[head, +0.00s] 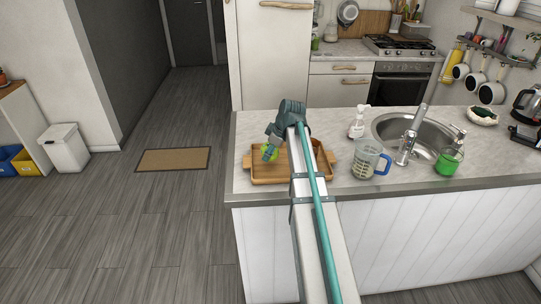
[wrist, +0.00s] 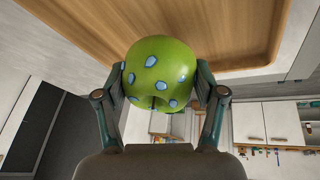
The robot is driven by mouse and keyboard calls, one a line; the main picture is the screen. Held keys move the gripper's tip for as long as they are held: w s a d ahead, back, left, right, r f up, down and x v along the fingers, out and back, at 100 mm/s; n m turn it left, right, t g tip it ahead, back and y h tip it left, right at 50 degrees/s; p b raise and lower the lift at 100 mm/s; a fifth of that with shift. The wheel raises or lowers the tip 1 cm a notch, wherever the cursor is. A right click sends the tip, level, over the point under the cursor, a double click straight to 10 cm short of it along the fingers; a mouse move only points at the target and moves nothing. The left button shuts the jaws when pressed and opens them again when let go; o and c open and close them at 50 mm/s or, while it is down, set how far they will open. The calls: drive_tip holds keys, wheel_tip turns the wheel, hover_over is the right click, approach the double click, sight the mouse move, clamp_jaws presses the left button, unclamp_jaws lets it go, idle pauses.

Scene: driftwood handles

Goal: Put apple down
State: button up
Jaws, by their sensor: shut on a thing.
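A green apple with pale blue patches (wrist: 160,76) is held between both fingers of my gripper (wrist: 160,92) in the wrist view. In the head view the apple (head: 269,154) shows small beside my gripper (head: 268,148), over the left part of a wooden tray (head: 262,182). The tray's bare wooden surface (wrist: 215,30) fills the top of the wrist view behind the apple. I cannot tell whether the apple touches the tray. My arm covers the middle of the tray in the head view.
The tray lies on a pale counter (head: 338,190) near its left end. To the right stand a measuring jug with a blue handle (head: 367,160), a soap bottle (head: 358,124), a sink (head: 428,136) and a green cup (head: 447,159). A stove (head: 399,45) is behind.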

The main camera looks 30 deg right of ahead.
drive_tip(key=shift+f+p, duration=0.3)
drive_tip(key=shift+f, duration=1.15)
drive_tip(key=shift+f, duration=0.1)
drive_tip(key=o, duration=1.2)
drive_tip(key=shift+o, duration=0.2)
drive_tip(key=b+v, duration=0.3)
drive_tip(key=v, duration=0.9)
